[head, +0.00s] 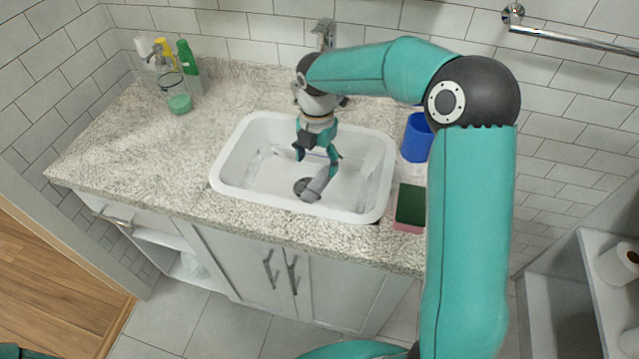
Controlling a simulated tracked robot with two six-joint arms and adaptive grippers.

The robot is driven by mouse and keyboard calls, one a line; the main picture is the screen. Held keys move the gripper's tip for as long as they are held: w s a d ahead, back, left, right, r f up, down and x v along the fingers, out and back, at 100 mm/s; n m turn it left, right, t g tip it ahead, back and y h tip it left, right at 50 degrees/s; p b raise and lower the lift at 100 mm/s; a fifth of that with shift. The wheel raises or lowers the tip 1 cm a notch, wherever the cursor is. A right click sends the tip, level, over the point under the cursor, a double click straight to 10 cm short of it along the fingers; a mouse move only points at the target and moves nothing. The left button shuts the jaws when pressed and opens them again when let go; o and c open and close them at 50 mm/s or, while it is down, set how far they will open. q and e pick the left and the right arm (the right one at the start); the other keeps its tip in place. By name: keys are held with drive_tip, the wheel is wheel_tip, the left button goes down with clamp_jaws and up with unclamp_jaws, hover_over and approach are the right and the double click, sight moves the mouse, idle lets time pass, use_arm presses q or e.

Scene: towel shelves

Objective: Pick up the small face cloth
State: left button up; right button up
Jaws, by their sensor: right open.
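I cannot make out a small face cloth anywhere in the head view. My right gripper (314,168) hangs over the white sink basin (230,170), fingers pointing down and spread apart. I see nothing between its fingers. The gripper hides part of the basin floor behind it. My left gripper is out of view.
A blue cup (416,140) and a green and pink sponge (410,207) stand right of the sink. Several bottles, including a green one (187,58), and a soap dispenser (177,92) stand at the back left. The left countertop (150,150) is mostly clear. A towel bar (570,39) and a shelf (600,260) are at the right.

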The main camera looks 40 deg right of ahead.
sight(319, 181)
wheel_tip(319, 181, down, 2)
drive_tip(key=shift+f, duration=0.2)
drive_tip(key=shift+d+f, duration=0.15)
drive_tip(key=shift+f, duration=1.1)
drive_tip(key=shift+d+f, duration=0.1)
drive_tip(key=shift+f, duration=1.1)
drive_tip(key=c, duration=1.4)
drive_tip(key=shift+o, duration=0.2)
drive_tip(key=shift+r, duration=0.15)
